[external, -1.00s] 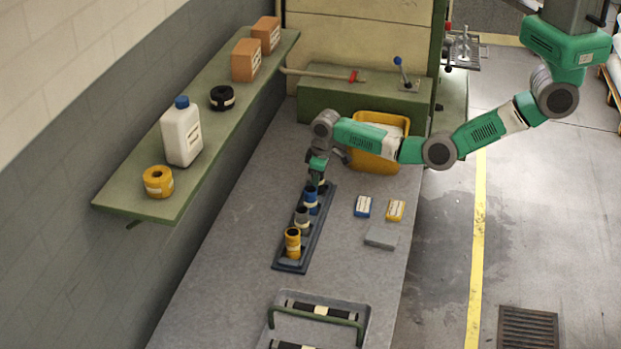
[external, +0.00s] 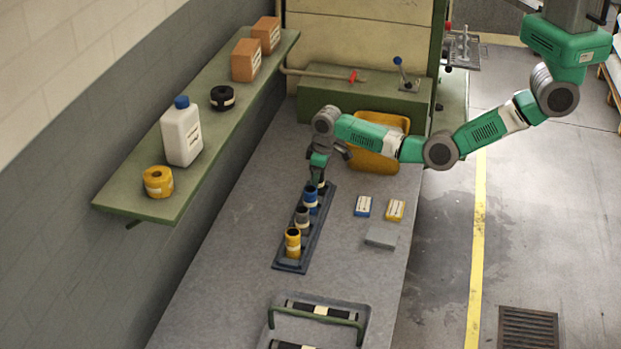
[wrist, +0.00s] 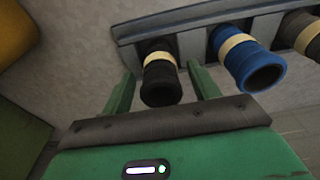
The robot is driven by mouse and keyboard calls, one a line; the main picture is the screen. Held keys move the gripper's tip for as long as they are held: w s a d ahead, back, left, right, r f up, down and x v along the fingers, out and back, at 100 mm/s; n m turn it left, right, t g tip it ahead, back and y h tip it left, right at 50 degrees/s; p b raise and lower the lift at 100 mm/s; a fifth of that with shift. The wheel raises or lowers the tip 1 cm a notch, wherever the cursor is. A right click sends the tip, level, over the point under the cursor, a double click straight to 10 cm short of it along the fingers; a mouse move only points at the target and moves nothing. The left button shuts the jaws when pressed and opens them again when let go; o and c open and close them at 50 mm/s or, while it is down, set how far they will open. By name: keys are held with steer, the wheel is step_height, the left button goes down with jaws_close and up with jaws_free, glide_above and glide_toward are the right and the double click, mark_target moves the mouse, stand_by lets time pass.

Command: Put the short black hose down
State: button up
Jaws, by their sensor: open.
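The short black hose (wrist: 161,80) stands in the end place of the dark rack (external: 285,266), with a cream band around it. In the wrist view the two green fingers of my gripper (wrist: 160,88) are open, one on each side of the black hose, with a gap visible beside it. In the external view my gripper (external: 317,178) is low over the far end of the rack and largely hides the black hose.
In the rack, a blue hose (external: 310,198) stands beside the black one, then a grey hose (external: 302,216) and a yellow hose (external: 292,242). A yellow bin (external: 375,165) is behind. Blue and yellow boxes lie right. A tray (external: 366,318) is in front.

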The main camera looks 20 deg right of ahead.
step_height(320, 180, up, 10)
steer(key=p, duration=0.1)
steer(key=shift+s+d+p, duration=0.3)
steer(key=shift+s+d, duration=0.1)
steer(key=shift+d, duration=0.05)
